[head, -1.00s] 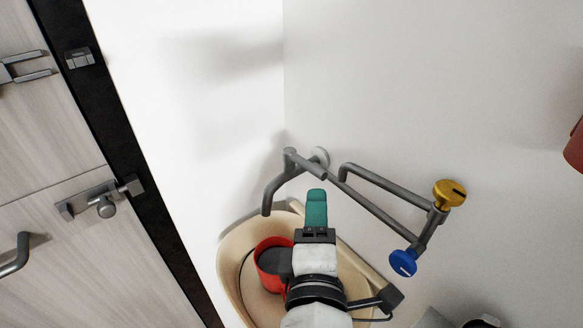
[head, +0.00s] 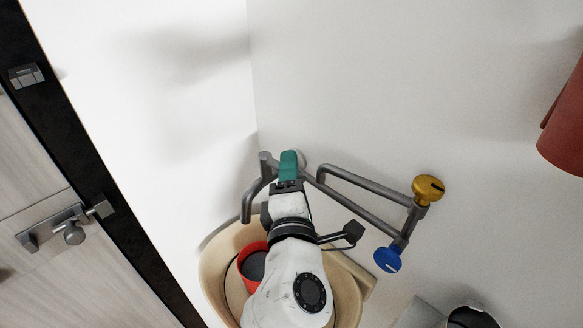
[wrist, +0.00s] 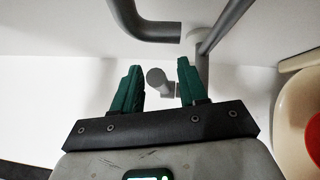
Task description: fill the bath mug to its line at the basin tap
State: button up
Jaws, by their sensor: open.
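The red bath mug (head: 252,266) stands in the cream basin (head: 212,268), left of my arm, with a dark interior. In the wrist view a bit of the red mug (wrist: 314,145) shows at the right edge. The grey tap has a bent spout (head: 250,204) above the basin, a blue knob (head: 387,259) and a yellow knob (head: 427,189). My gripper (head: 289,165) is over the tap pipe near the wall. In the wrist view my gripper (wrist: 161,85) is open, with a grey pipe end (wrist: 158,80) seen between its green fingers. Whether they touch it is unclear.
A door with metal latches (head: 72,232) stands at the left. A red cylinder (head: 568,125) is at the upper right. A dark-topped grey object (head: 470,317) sits at the lower right edge. The white walls above the tap are bare.

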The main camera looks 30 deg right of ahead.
jog(key=shift+w+d, duration=0.1)
jog(key=shift+w, duration=0.1)
grip_shut()
dwell(0.3)
